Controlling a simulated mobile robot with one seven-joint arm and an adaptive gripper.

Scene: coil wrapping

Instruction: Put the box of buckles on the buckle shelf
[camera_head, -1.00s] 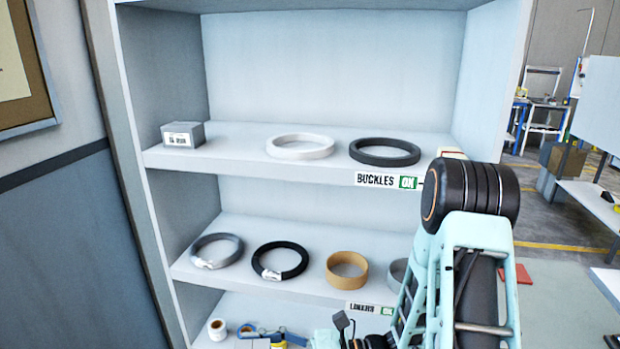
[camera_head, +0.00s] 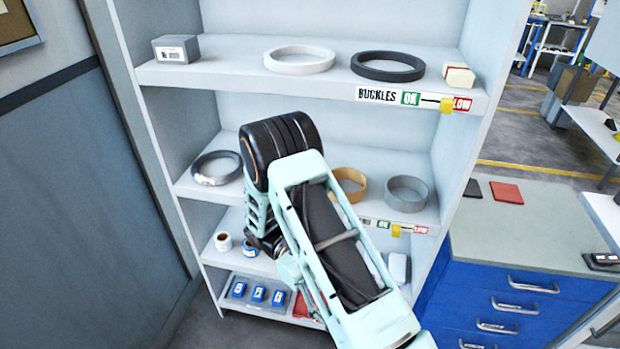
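The buckle shelf (camera_head: 230,72) is the upper board, with a BUCKLES label (camera_head: 377,95) and OK and LOW marks on its front edge. A small grey box (camera_head: 176,48) with a white label stands at its left end; the print is too small to read, so I cannot tell whether it is the box of buckles. A white ring (camera_head: 299,59), a black ring (camera_head: 388,66) and a cream block (camera_head: 459,77) also sit on this shelf. My arm crosses the lower shelves. My gripper's fingers do not show, and what it holds, if anything, is hidden.
The middle shelf (camera_head: 310,200) holds several rings, partly behind my arm. Lower down are tape rolls and a grey tray (camera_head: 262,300) with blue items. A blue drawer cabinet (camera_head: 520,300) stands at right. Between grey box and white ring, the upper shelf is clear.

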